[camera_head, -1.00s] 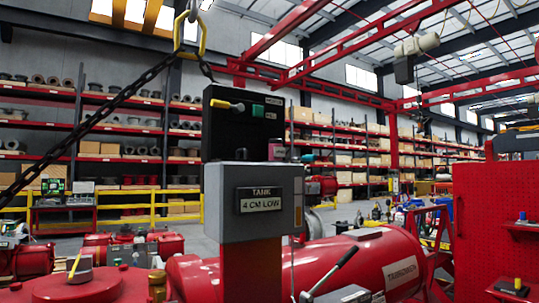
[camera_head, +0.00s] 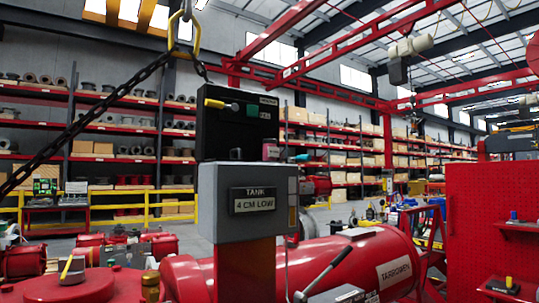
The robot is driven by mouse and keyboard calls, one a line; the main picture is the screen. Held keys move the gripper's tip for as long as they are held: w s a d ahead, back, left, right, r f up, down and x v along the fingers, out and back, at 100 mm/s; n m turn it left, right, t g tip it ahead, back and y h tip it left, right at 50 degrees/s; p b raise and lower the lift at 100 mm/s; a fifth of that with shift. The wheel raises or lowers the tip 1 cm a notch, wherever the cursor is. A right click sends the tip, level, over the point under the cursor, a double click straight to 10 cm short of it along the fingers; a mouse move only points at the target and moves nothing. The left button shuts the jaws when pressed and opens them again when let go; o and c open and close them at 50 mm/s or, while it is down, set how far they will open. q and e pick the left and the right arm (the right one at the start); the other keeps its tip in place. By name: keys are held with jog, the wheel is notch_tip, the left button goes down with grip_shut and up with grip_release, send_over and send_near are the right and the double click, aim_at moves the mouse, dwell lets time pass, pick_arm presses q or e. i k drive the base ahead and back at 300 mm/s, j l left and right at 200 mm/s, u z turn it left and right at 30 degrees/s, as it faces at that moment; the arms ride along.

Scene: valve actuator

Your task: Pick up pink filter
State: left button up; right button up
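A small pinkish item (camera_head: 271,152) shows at the right side of the black control box (camera_head: 238,124), above the grey box (camera_head: 250,200). It is small and partly hidden, so I cannot tell for sure whether it is the pink filter. The grey box carries a sign reading "TANK 4 CM LOW" (camera_head: 257,199). Neither of my grippers is in the head view.
A large red tank (camera_head: 340,258) lies behind and right of the grey box, with a lever (camera_head: 328,272) in front. A red pegboard (camera_head: 490,225) stands at right. A chain (camera_head: 100,115) hangs at left. Shelves line the back wall behind yellow railings (camera_head: 90,208).

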aim_at(271, 152)
jog(key=i+l+u, duration=0.1)
jog(key=u, duration=0.4)
jog(key=l+u, duration=0.3)
jog(key=u, duration=0.15)
jog(key=l+u, duration=0.45)
jog(key=l, duration=0.5)
